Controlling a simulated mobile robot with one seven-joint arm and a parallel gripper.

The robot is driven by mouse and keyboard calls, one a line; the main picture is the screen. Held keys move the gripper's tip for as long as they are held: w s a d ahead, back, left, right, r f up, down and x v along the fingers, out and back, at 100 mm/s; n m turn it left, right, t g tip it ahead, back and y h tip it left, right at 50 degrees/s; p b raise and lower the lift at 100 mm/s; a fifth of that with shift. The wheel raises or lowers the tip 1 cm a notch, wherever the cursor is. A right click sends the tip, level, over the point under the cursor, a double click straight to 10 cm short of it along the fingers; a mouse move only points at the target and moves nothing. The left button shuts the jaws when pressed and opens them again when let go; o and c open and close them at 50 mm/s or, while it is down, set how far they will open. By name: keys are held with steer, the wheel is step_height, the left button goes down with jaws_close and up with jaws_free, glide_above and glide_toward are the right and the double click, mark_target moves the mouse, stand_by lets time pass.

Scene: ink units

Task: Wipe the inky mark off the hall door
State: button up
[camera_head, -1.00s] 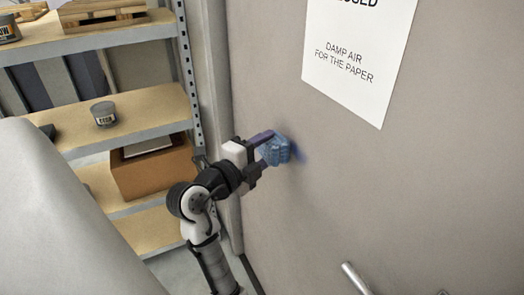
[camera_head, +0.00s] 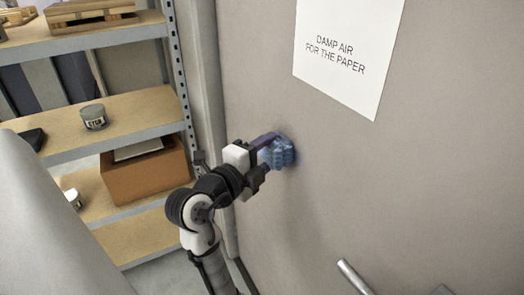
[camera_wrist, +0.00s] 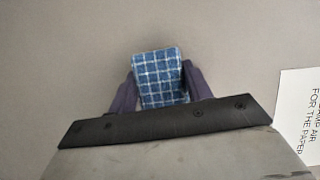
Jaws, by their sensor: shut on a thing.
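The hall door (camera_head: 420,190) is a flat grey-brown panel that fills the right of the head view. My gripper (camera_head: 268,154) is shut on a blue checked cloth (camera_head: 281,153), which is against the door or very close to it. In the wrist view my gripper (camera_wrist: 160,88) has its purple fingers on both sides of the folded cloth (camera_wrist: 160,75). A little dark blue shade shows at the cloth's right edge in the head view; I cannot tell ink from shadow. The door around the cloth looks plain in the wrist view. Whatever is behind the cloth is hidden.
A white paper sign (camera_head: 350,50) is on the door above and right of the cloth. A metal door handle (camera_head: 354,277) sticks out low down. A shelf unit (camera_head: 125,115) with a grey tin (camera_head: 94,117) and a cardboard box (camera_head: 146,174) stands to the left.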

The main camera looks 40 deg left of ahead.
steer(key=shift+s+d+f+b, duration=0.1)
steer(key=shift+s+d+b, duration=0.3)
steer(key=shift+d, duration=0.45)
steer(key=shift+s+d+r+b, duration=0.1)
steer(key=shift+s+d+b, duration=0.2)
steer(key=shift+d, duration=0.55)
steer(key=shift+s+d+f+b, duration=0.1)
steer(key=shift+s+d+b, duration=0.3)
steer(key=shift+d, duration=0.45)
steer(key=shift+w, duration=0.15)
steer(key=shift+w+a+b, duration=0.45)
steer(key=shift+w+a, duration=0.05)
steer(key=shift+a, duration=0.75)
steer(key=shift+w+a+b, duration=0.45)
steer(key=shift+a, duration=0.8)
steer(key=shift+w+a+b, duration=0.45)
steer(key=shift+w+a, duration=0.05)
steer(key=shift+a, duration=0.75)
steer(key=s+a+b, duration=0.1)
steer(key=s+a, duration=0.1)
steer(key=s, duration=0.3)
steer(key=shift+s+a, duration=0.15)
steer(key=shift+s, duration=0.15)
steer(key=shift+s, duration=0.1)
steer(key=shift+s+a+b, duration=0.3)
steer(key=shift+s+b, duration=0.05)
steer(key=shift+s, duration=0.3)
steer(key=shift+s+a+b, duration=0.25)
steer(key=shift+s+b, duration=0.05)
steer(key=shift+s, duration=0.3)
